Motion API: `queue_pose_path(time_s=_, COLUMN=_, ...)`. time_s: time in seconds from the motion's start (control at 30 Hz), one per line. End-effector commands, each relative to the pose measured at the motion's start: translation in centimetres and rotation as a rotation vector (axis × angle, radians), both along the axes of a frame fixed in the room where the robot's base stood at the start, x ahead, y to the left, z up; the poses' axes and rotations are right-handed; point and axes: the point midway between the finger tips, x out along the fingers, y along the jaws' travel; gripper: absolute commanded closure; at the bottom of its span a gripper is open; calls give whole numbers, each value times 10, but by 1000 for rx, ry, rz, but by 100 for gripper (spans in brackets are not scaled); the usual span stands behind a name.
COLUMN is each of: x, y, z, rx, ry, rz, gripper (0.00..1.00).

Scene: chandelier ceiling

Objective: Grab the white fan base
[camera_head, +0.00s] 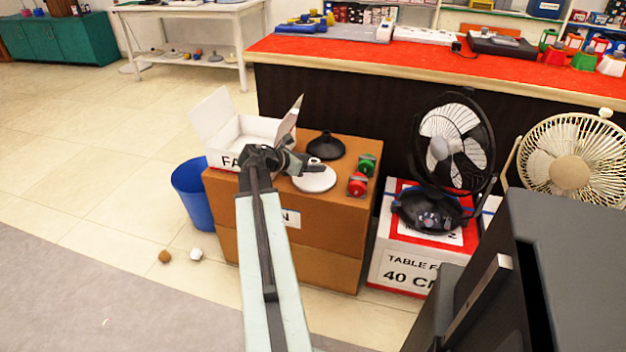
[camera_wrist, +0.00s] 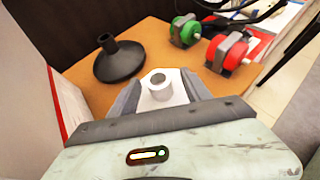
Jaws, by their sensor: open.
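The white fan base (camera_head: 314,181) is a round disc with a short hollow neck, lying on top of a brown cardboard box (camera_head: 325,230). In the wrist view the neck of the white base (camera_wrist: 158,84) stands between the two fingers of my gripper (camera_wrist: 160,95). The fingers are open, one on each side of it, and I cannot tell whether either touches it. My gripper (camera_head: 300,164) also shows in the head view, over the box top at the white base. Most of the disc is hidden below the gripper in the wrist view.
A black fan base (camera_head: 325,147) stands behind the white one. Green (camera_head: 367,164) and red (camera_head: 357,184) motor-like parts lie to the right. An open white carton (camera_head: 222,140) is at the left. A blue bin (camera_head: 190,195) and a black fan (camera_head: 450,147) flank the box.

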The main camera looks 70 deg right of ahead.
Motion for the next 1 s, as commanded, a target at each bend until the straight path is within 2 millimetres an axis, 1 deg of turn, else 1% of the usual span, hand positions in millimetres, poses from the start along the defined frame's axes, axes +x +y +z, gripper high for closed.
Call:
queue_pose_path(time_s=0.03, x=-3, y=-7, z=-8, rx=0, ry=-1, rz=-3, gripper=43)
queue_pose_path(time_s=0.1, x=-8, y=-16, z=-16, rx=-1, ry=-1, rz=-2, gripper=43)
queue_pose_path(time_s=0.23, x=-17, y=-32, z=-25, rx=0, ry=0, rz=-1, gripper=43)
queue_pose_path(time_s=0.47, x=-18, y=-33, z=-22, rx=0, ry=-1, rz=2, gripper=43)
queue_pose_path(time_s=0.5, x=-18, y=-33, z=-22, rx=0, ry=-1, rz=2, gripper=54)
queue_pose_path(time_s=0.57, x=-18, y=-33, z=-22, rx=0, ry=-1, rz=2, gripper=71)
queue_pose_path(time_s=0.6, x=-18, y=-33, z=-22, rx=0, ry=-1, rz=2, gripper=82)
queue_pose_path(time_s=0.67, x=-18, y=-33, z=-22, rx=0, ry=-1, rz=2, gripper=99)
queue_pose_path(time_s=1.0, x=-17, y=-33, z=-22, rx=0, ry=-1, rz=2, gripper=100)
